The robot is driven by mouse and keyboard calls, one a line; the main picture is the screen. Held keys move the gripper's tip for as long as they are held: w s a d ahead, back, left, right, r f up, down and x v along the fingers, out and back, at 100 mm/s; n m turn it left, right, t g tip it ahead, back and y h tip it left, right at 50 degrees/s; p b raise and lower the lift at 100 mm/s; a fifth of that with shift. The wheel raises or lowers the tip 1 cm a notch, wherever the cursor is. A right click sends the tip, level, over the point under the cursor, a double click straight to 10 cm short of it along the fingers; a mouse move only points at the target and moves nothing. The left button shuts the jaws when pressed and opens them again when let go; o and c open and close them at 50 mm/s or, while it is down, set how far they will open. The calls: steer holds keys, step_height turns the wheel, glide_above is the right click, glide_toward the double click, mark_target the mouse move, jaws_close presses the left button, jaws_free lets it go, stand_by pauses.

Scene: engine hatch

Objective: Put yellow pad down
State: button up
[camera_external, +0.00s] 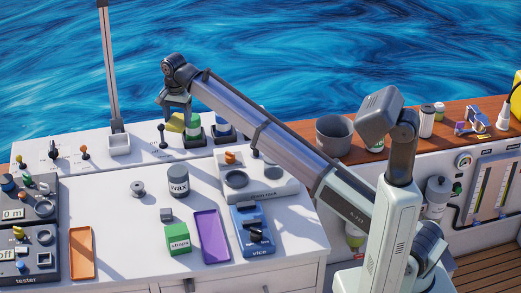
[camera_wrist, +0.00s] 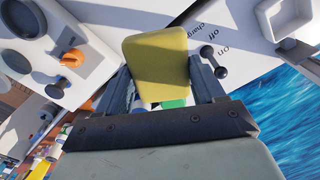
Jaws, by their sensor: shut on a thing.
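The yellow pad (camera_wrist: 158,62) is a flat, rounded square. My gripper (camera_wrist: 160,85) is shut on it, with one finger at each side of the pad in the wrist view. In the external view the yellow pad (camera_external: 175,123) shows below my gripper (camera_external: 176,108), held up over the back part of the white bench.
A small lever (camera_external: 162,134) stands near the pad. An orange tray (camera_external: 81,253), a purple tray (camera_external: 211,236), a blue vice (camera_external: 252,232), a green block (camera_external: 178,239) and a wax tin (camera_external: 178,181) stand on the bench. The bench middle has bare room.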

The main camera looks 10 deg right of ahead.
steer(key=s+a+n, duration=0.3)
steer(key=s+a, duration=1.2)
steer(key=s, duration=0.2)
steer(key=n, duration=0.3)
glide_above(121, 243)
steer(key=shift+w+f, duration=0.1)
steer(key=shift+f, duration=7.45)
steer(key=shift+f, duration=0.1)
steer(key=o, duration=1)
steer(key=shift+o, duration=0.2)
step_height(121, 243, up, 12)
